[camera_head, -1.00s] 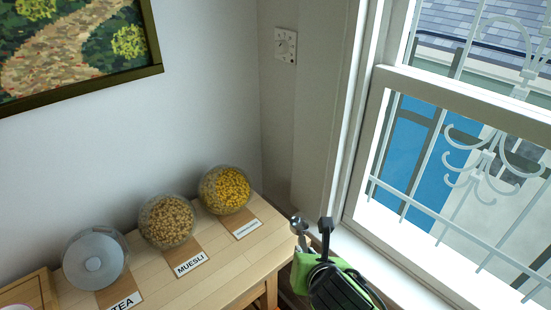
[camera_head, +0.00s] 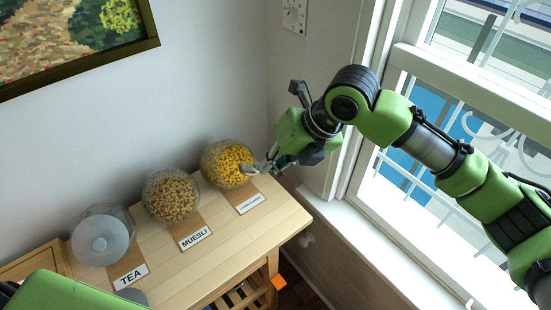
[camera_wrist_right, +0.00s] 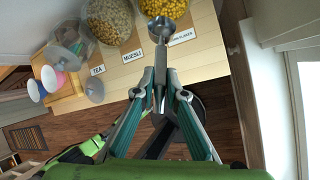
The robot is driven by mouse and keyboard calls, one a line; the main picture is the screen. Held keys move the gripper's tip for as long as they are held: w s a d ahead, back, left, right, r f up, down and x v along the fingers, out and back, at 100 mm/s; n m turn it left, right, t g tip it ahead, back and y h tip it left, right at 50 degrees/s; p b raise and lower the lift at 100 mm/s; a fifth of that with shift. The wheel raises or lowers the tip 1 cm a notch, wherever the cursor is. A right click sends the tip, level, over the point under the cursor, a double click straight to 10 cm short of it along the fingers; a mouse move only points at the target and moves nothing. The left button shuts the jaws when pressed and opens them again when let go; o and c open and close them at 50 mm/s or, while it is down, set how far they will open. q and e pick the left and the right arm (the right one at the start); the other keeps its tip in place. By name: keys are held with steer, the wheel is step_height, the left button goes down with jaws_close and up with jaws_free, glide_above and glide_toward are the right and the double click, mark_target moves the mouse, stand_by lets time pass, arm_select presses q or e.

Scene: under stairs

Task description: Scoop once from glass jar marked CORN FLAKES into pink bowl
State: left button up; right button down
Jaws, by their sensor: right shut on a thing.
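The corn flakes jar (camera_head: 222,162), a round glass jar of yellow flakes, stands at the right end of the wooden shelf, its small label (camera_head: 250,203) in front. My right gripper (camera_head: 277,161) is shut on a metal scoop (camera_wrist_right: 160,28) just right of the jar. In the head view the scoop's cup (camera_head: 249,169) overlaps the jar's lower right side; I cannot tell whether they touch. In the right wrist view, a pinkish bowl-like thing (camera_wrist_right: 50,78) stands at the left. No bowl shows in the head view. My left gripper is not seen.
The muesli jar (camera_head: 171,196) stands left of the corn flakes. A jar with a grey lid (camera_head: 100,236) stands behind the TEA label (camera_head: 131,276). The window (camera_head: 440,100) and wall are close at the right.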

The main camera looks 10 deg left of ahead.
steer(key=shift+a+f, duration=0.2)
steer(key=shift+f, duration=0.2)
steer(key=w+a+f+b, duration=0.1)
steer(key=b, duration=0.1)
steer(key=w+a+f+b, duration=0.1)
steer(key=a+f, duration=0.1)
steer(key=shift+w+f+b, duration=0.25)
steer(key=shift+f+b, duration=0.05)
steer(key=shift+b, duration=0.1)
steer(key=shift+w+a+f, duration=0.2)
steer(key=shift+a, duration=0.1)
steer(key=shift+w+a+f+b, duration=0.5)
steer(key=shift+w+a+f, duration=0.2)
steer(key=shift+a+f, duration=0.25)
steer(key=shift+w+a+f+b, duration=0.55)
steer(key=shift+w+a+f, duration=0.15)
steer(key=shift+a+f, duration=0.25)
steer(key=shift+w+a+f+b, duration=0.5)
steer(key=shift+w+a+f, duration=0.25)
steer(key=shift+f, duration=0.3)
steer(key=shift+w+a+f, duration=0.1)
steer(key=shift+a+f, duration=0.15)
